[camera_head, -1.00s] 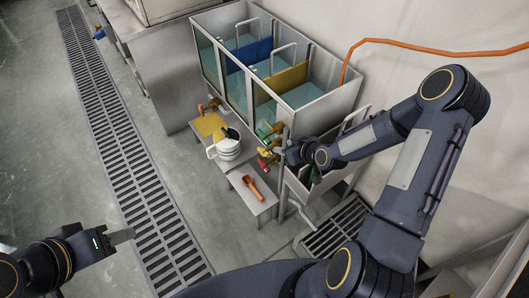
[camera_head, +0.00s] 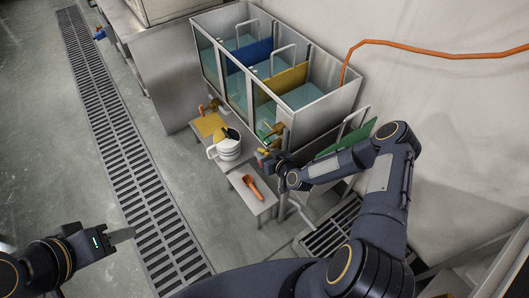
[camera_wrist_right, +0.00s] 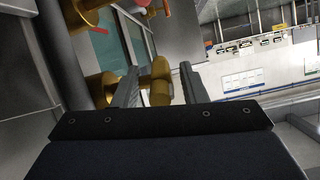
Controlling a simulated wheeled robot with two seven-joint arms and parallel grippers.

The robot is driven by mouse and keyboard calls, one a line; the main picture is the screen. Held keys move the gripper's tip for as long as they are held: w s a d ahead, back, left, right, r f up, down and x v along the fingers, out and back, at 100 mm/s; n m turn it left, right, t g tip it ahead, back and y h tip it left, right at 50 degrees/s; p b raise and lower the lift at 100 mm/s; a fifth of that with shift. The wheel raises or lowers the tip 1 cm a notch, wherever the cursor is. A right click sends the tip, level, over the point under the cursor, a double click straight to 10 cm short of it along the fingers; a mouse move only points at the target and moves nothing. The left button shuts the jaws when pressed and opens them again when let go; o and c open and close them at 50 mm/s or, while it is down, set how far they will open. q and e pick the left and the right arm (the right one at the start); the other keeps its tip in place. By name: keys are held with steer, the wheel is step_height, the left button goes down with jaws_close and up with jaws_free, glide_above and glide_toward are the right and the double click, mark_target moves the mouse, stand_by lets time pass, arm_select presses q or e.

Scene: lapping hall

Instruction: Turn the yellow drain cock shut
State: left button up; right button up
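The yellow drain cock (camera_head: 262,151) is low in front of the right end of the tank, mostly hidden by my right gripper in the head view. In the right wrist view a yellow-gold cock part (camera_wrist_right: 158,84) stands between my right gripper's fingers (camera_wrist_right: 158,88), with a visible gap on the right finger's side. My right gripper (camera_head: 271,162) is open around that part; I cannot tell whether a finger touches it.
The glass-fronted tank (camera_head: 335,100) has blue and yellow dividers. A green panel (camera_head: 350,138) leans to its right. A brass fitting with a red part (camera_wrist_right: 100,38) is close by in the wrist view.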

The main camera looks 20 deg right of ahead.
steer(key=shift+w+a+f, duration=0.1)
steer(key=shift+w, duration=0.15)
jaws_close()
steer(key=shift+f+b, duration=0.2)
steer(key=shift+b, duration=0.25)
steer(key=t+b, duration=0.1)
steer(key=b, duration=0.4)
steer(key=t+y+b, duration=0.1)
steer(key=t+b, duration=0.1)
steer(key=b, duration=0.2)
steer(key=t+b, duration=0.1)
steer(key=b, duration=0.4)
steer(key=shift+f+y+b, duration=0.25)
steer(key=shift+y+b, duration=0.05)
steer(key=shift+b, duration=0.05)
steer(key=shift+r+t+b, duration=0.25)
steer(key=shift+t+b, duration=0.15)
steer(key=shift+r, duration=0.1)
